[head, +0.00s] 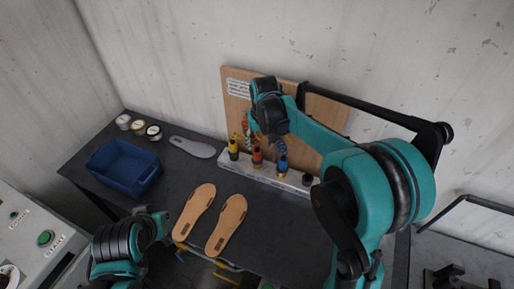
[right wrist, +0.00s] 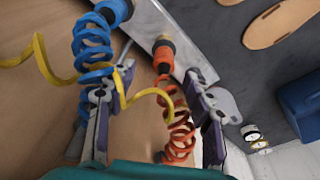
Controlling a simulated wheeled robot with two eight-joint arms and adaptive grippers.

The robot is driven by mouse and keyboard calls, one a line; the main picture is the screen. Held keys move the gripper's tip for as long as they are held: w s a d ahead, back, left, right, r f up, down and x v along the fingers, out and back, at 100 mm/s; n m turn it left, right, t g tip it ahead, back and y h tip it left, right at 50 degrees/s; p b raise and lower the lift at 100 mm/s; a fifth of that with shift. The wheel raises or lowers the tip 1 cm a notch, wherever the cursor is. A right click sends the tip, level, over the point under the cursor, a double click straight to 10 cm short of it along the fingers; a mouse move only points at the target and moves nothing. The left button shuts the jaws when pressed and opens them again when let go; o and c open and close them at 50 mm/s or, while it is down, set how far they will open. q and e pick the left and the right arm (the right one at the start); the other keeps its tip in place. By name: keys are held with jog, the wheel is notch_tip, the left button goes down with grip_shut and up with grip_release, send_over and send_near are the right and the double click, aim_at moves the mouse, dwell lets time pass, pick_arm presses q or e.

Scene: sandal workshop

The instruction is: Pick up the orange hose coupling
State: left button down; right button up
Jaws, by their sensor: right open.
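The orange hose coupling (head: 257,156) stands in a pale rail at the back of the dark table, between a yellow coupling (head: 233,149) and a blue one (head: 282,163). In the right wrist view the orange coupling (right wrist: 163,52) sits at the rail, its coiled orange hose (right wrist: 180,137) running between my fingers. My right gripper (right wrist: 155,100) is open, one finger on each side of that hose, with the coupling beyond the tips. The blue coil lies by the left finger. In the head view my right wrist partly hides the gripper.
A wooden board (head: 236,88) stands behind the rail (head: 296,181). Two tan soles (head: 227,224) and a grey sole (head: 192,147) lie on the table. A blue bin (head: 124,167) and several tape rolls (head: 138,127) are at the left. A yellow hose (right wrist: 41,57) crosses near my fingers.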

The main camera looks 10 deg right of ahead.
aim_at(257, 151)
jog(key=shift+w+a+f, duration=0.15)
jog(key=shift+w, duration=0.3)
jog(key=shift+w+a+f, duration=0.1)
jog(key=shift+w+f, duration=0.05)
jog(key=shift+w, duration=0.25)
notch_tip(257, 151, down, 7)
jog(key=shift+a+f+b, duration=0.15)
jog(key=shift+f+b, duration=0.05)
jog(key=shift+b, duration=0.55)
jog(key=shift+f, duration=0.35)
grip_shut()
